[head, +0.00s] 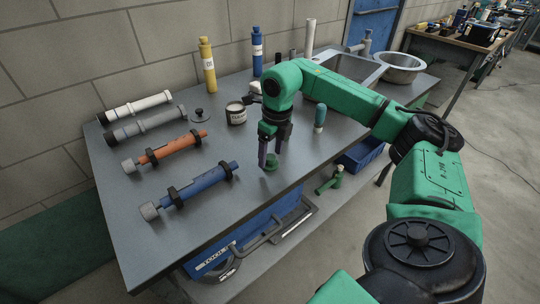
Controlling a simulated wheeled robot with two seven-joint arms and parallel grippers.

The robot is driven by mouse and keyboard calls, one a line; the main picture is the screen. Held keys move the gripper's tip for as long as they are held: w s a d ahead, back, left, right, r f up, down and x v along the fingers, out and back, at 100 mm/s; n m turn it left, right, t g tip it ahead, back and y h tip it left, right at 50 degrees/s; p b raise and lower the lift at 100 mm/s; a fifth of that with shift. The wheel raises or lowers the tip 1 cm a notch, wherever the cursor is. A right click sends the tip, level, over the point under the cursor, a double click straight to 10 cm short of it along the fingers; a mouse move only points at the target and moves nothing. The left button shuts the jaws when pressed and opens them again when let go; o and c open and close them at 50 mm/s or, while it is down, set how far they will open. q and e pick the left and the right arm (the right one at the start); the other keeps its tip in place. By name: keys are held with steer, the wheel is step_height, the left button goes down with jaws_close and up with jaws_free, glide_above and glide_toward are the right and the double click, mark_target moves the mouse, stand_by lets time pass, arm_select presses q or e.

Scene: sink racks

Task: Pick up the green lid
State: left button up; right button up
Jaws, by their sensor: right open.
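A small green piece that looks like the green lid (271,163) rests on the grey table near its front edge. My right gripper (272,150) points down over it with its fingers open. The fingertips are very close to the green piece, one on its left and one above its right. I cannot tell whether they touch it. My left gripper is not in view.
A can (236,113), a teal-capped bottle (320,117), yellow (207,66) and blue bottles, and a sink (352,67) are behind. Bare tabletop lies left of the gripper.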

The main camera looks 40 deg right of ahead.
steer(key=shift+w+f, duration=0.1)
steer(key=shift+f, duration=0.15)
jaws_close()
steer(key=shift+r, duration=0.15)
